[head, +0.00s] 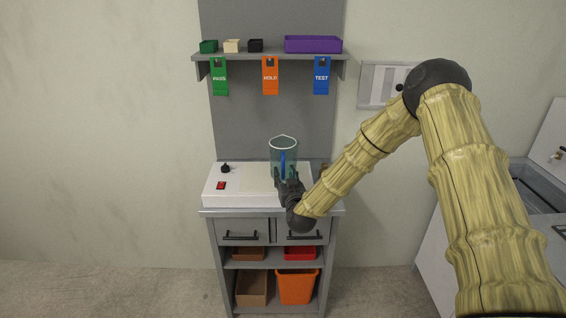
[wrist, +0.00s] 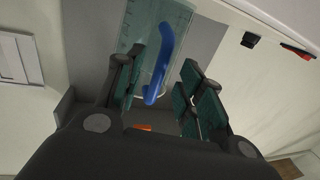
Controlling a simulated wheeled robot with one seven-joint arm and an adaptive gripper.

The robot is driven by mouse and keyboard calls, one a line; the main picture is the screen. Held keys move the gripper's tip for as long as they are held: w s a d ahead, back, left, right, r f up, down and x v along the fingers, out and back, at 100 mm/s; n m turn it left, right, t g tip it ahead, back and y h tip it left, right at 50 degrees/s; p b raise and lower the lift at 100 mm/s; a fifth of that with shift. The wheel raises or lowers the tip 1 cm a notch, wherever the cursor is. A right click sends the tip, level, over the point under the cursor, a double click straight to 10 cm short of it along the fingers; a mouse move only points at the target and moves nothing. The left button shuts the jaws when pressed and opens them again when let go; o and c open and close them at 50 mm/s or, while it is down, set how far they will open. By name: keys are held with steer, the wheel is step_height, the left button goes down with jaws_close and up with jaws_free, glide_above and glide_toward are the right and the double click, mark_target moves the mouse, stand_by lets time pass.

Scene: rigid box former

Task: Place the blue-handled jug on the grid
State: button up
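The jug (head: 275,153), clear and teal with a blue handle (head: 283,163), stands upright at the back right of the white unit's top. My gripper in front hides part of its base. In the wrist view the blue handle (wrist: 163,58) lies between the fingers of my gripper (wrist: 163,82), with a gap on at least the right side. My gripper is open around the handle; it also shows in the head view (head: 287,183). A pale flat square (head: 256,179) lies left of the jug; I cannot tell whether it is the grid.
A black knob (head: 225,168) and a red switch (head: 221,185) sit at the unit's left. Above is a shelf (head: 270,56) with small bins, a purple tray (head: 313,44) and hanging PASS, HOLD and TEST tags. Drawers and bins are below.

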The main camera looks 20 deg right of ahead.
mark_target(284, 171)
steer(key=shift+w+d+p, duration=0.2)
steer(key=shift+w+p, duration=0.25)
steer(key=shift+w, duration=1.15)
jaws_close()
steer(key=shift+r, duration=0.1)
steer(key=shift+r, duration=0.1)
